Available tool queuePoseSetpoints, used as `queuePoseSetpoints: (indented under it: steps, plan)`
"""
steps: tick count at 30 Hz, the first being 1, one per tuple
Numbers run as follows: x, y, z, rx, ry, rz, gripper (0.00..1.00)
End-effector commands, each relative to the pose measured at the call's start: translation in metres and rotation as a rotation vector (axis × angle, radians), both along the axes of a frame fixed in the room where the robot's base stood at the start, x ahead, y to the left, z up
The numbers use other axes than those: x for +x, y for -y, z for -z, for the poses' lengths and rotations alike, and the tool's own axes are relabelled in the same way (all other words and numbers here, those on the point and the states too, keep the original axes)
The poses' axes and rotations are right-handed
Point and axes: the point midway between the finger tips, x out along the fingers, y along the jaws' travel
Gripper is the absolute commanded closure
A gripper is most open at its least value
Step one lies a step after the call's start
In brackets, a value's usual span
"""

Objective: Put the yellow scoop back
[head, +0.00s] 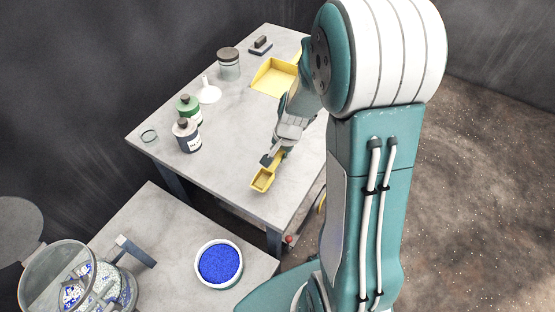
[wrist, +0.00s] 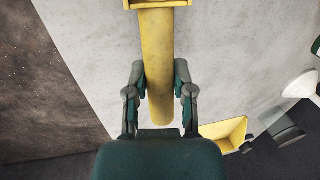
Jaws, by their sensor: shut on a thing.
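The yellow scoop (head: 263,179) is at the front right part of the grey table (head: 232,125) in the head view. My gripper (head: 273,159) is shut on its handle. In the wrist view the yellow handle of the scoop (wrist: 158,65) runs between the two fingers of my gripper (wrist: 160,85), and its bowl is mostly cut off at the top edge. I cannot tell whether the scoop touches the table top or hangs just above it.
A yellow dustpan-like tray (head: 270,78), a jar (head: 229,64), a white funnel (head: 209,92), a green-topped bottle (head: 187,107) and a dark bottle (head: 187,137) stand on the table. A nearer table holds a bowl of blue grains (head: 219,264) and a sieve machine (head: 75,283).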

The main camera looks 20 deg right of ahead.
Motion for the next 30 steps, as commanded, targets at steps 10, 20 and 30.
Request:
queuePoseSetpoints:
  steps: [10, 20, 30]
  plan:
    - [0.011, 0.001, 0.03, 0.001, -0.005, -0.001, 1.0]
    - [0.011, 0.001, 0.044, 0.0, 0.002, -0.001, 1.0]
    - [0.011, 0.001, 0.046, 0.0, 0.0, -0.001, 0.34]
